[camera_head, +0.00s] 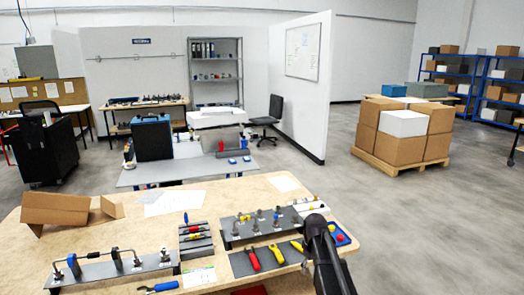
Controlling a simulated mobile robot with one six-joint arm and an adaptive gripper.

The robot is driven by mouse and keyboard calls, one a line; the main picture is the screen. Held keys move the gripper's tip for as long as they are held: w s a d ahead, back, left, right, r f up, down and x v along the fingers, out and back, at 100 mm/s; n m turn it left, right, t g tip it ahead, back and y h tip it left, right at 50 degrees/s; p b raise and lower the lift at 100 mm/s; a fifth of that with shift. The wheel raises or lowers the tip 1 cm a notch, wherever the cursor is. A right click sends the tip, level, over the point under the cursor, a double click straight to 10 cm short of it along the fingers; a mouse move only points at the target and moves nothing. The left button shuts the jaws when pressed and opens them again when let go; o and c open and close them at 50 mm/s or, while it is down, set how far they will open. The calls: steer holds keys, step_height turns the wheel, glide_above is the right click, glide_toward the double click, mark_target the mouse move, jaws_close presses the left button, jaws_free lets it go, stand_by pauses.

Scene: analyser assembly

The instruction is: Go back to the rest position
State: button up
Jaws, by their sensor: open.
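My gripper (320,228), black, shows at the lower right of the head view, over the right end of the wooden worktable (130,240). Its jaws are open and I see nothing held in them. It is close to a blue tray (342,238) with small red and yellow parts and to a dark mat (240,264) with hand tools. The arm behind it runs out of the bottom edge of the picture.
The worktable bears a fixture plate (232,236) with upright parts, a grey rack (195,241), a metal plate with a handle-like bar (95,258) and an open cardboard box (62,208). Behind stands a grey table (185,172). Boxes on a pallet (375,165) stand right; floor between is clear.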

steer(key=s+m, duration=0.5)
steer(key=s, duration=1.5)
steer(key=shift+s+a+m, duration=0.15)
steer(key=shift+s+m, duration=0.2)
steer(key=shift+m, duration=0.05)
